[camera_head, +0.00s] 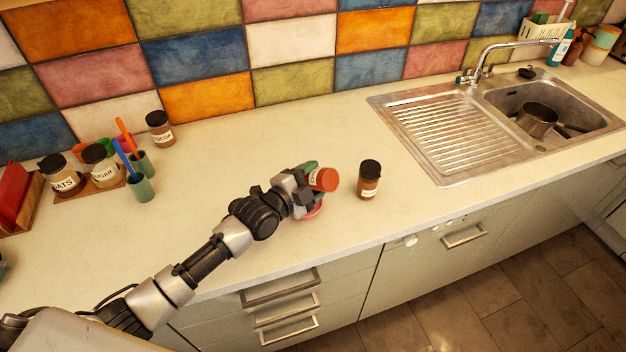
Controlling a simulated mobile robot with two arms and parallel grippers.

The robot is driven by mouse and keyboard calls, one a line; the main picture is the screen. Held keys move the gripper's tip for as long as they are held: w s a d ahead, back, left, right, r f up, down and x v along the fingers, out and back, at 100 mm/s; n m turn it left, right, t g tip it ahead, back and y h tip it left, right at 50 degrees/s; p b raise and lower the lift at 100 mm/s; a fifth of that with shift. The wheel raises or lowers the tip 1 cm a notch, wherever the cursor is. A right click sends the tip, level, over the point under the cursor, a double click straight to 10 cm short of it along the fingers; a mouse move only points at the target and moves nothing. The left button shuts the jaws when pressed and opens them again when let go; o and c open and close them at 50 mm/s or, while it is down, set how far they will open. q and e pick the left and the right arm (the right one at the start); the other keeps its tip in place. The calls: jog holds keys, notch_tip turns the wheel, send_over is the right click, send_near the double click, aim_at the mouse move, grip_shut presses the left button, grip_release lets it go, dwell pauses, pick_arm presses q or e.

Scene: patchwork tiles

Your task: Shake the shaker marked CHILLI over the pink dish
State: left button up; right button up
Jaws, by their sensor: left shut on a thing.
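My left gripper (306,187) is shut on a shaker (325,180) with a red-orange cap, above the counter. The shaker is tipped over, its cap pointing to the right. Part of its pale label shows a letter like C; the rest is hidden by the fingers. The pink dish (312,212) is just below the gripper and shaker, and mostly hidden by them. Only its near edge shows. I cannot tell whether anything lies in the dish. My right gripper is not in view.
A dark-lidded jar (369,180) stands close to the right of the held shaker. A steel sink (437,138) with a pot (537,119) is at the right. Labelled jars (100,166), cups and a COCOA jar (160,129) stand at the left. The counter behind the gripper is clear.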

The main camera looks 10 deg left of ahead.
pick_arm(q)
notch_tip(320, 180, down, 3)
jog(key=b, duration=0.2)
jog(key=shift+b, duration=0.3)
notch_tip(320, 180, up, 3)
jog(key=p, duration=0.2)
jog(key=shift+p, duration=0.4)
notch_tip(320, 180, down, 3)
jog(key=b, duration=0.2)
jog(key=shift+b, duration=0.3)
notch_tip(320, 180, up, 3)
jog(key=p, duration=0.3)
jog(key=shift+r, duration=0.1)
notch_tip(320, 180, down, 3)
jog(key=b, duration=0.2)
jog(key=shift+b, duration=0.4)
notch_tip(320, 180, up, 3)
jog(key=p, duration=0.3)
notch_tip(320, 180, down, 3)
jog(key=b, duration=0.2)
jog(key=shift+b, duration=0.35)
notch_tip(320, 180, up, 3)
jog(key=p, duration=0.3)
notch_tip(320, 180, down, 3)
jog(key=b, duration=0.2)
jog(key=shift+b, duration=0.4)
